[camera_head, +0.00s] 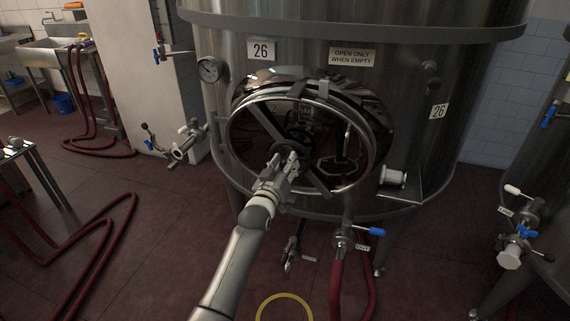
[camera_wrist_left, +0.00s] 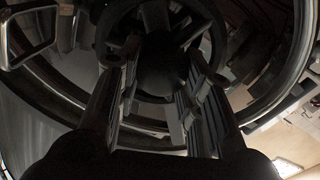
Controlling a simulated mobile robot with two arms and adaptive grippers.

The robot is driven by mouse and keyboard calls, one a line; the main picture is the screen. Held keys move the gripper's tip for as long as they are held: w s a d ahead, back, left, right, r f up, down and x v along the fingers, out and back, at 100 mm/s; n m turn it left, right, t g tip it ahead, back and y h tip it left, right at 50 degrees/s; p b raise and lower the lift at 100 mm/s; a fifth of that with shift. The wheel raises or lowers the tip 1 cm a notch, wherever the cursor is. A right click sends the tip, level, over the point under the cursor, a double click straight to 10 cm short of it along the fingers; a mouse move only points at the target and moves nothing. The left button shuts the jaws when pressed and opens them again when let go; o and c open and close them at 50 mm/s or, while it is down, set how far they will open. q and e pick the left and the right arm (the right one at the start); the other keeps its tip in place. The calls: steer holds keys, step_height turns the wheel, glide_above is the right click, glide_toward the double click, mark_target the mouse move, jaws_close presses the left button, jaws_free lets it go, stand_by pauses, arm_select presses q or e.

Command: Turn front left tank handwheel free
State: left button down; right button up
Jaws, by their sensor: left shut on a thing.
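The steel tank (camera_head: 400,130) marked 26 has a round manway door (camera_head: 372,150) low on its front. A dark bar (camera_head: 318,182) crosses the door diagonally. The dark handwheel (camera_head: 297,136) sits at the middle of the door, partly hidden by my gripper. My left gripper (camera_head: 284,160) reaches up from below and is shut on the handwheel. In the left wrist view my left gripper's fingers (camera_wrist_left: 160,85) stand on either side of a dark part of the wheel, with its curved rim (camera_wrist_left: 100,35) beyond. Exact contact is too dark to see. My right gripper is not in view.
A valve with a blue handle (camera_head: 375,231) and a red hose (camera_head: 336,285) hang below the door on the right. A side valve (camera_head: 186,145) sticks out at the left. A small shelf (camera_head: 405,197) juts out at right. The floor on the left has hoses (camera_head: 85,235).

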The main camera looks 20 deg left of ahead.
arm_select(q)
steer(key=n, duration=0.4)
steer(key=shift+a+n+p, duration=0.1)
steer(key=shift+n+p, duration=0.2)
steer(key=n, duration=0.3)
steer(key=shift+f+n, duration=0.1)
steer(key=shift+n, duration=0.5)
steer(key=c, duration=1)
jaws_free()
steer(key=s, duration=1.2)
steer(key=shift+a, duration=0.25)
